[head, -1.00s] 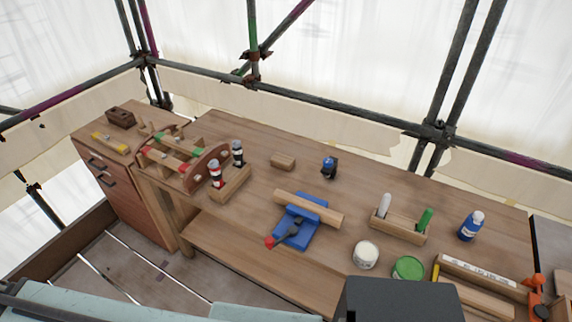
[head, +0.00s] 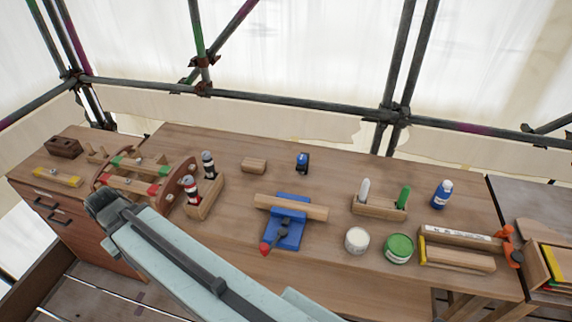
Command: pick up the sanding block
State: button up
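A small plain wooden block (head: 254,165), which looks like the sanding block, lies flat near the back of the workbench, left of a small blue-and-black object. Nothing touches it, and its upper face is clear. My pale arm reaches in from the bottom edge toward the left, ending in view at a dark joint over the bench's front left. My gripper itself cannot be seen, and the block stands well apart from the visible part of the arm.
The workbench (head: 330,180) holds a blue vice (head: 291,230) clamping a wooden bar, a bottle rack (head: 205,195), clamped curved pieces (head: 140,178), a white tin (head: 357,240), a green tin (head: 398,248), a tool holder (head: 380,207) and a blue bottle (head: 442,194). Scaffold poles stand behind.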

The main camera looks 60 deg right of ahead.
aim_at(256, 166)
jog(key=z, duration=0.15)
jog(key=i, duration=1)
jog(key=u, duration=0.05)
